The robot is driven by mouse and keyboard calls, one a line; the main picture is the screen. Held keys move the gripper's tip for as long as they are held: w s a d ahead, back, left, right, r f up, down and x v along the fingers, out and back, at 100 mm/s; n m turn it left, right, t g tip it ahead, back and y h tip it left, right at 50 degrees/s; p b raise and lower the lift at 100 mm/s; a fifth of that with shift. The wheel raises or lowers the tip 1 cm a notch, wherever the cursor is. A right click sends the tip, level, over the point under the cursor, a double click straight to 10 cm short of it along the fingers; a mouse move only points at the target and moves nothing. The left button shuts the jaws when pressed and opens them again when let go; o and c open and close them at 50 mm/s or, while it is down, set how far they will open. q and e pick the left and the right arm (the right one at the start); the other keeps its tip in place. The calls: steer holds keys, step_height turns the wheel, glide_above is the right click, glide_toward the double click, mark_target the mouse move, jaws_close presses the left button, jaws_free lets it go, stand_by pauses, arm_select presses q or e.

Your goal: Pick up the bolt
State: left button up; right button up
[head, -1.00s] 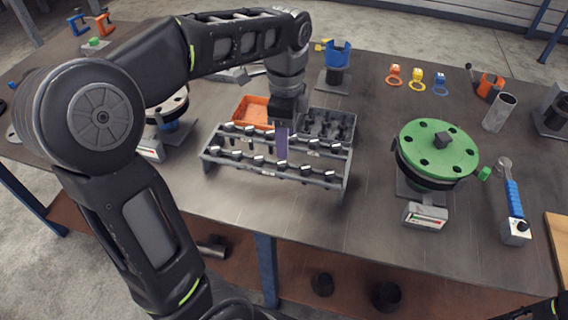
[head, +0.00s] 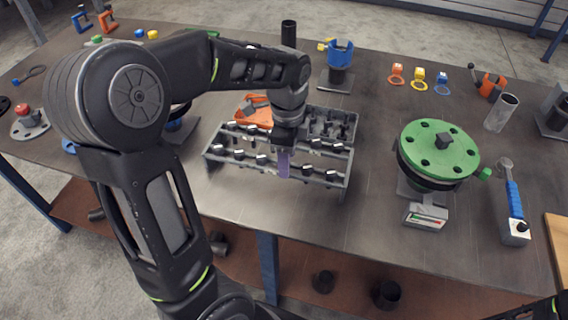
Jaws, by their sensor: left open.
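Several dark bolts with pale heads, such as this bolt (head: 262,160), stand in two rows in a grey rack (head: 215,160) at the middle of the table. My left gripper (head: 284,165) points down over the front row of the rack, its purple finger among the bolts. It is open. The bolt right at its fingers is hidden, and I cannot tell whether the fingers touch it. My right gripper does not show; only a dark bit of my right arm is at the bottom right corner.
Behind the rack are an orange bin (head: 250,112) and a grey bin (head: 342,118) with dark parts. A green flange (head: 425,150) with several holes stands to the right, a blue-handled tool (head: 514,200) beyond it. The table (head: 300,225) in front of the rack is clear.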

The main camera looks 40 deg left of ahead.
arm_select(q)
steer(key=shift+f, duration=0.15)
steer(key=shift+c, duration=0.3)
jaws_close()
stand_by(0.6)
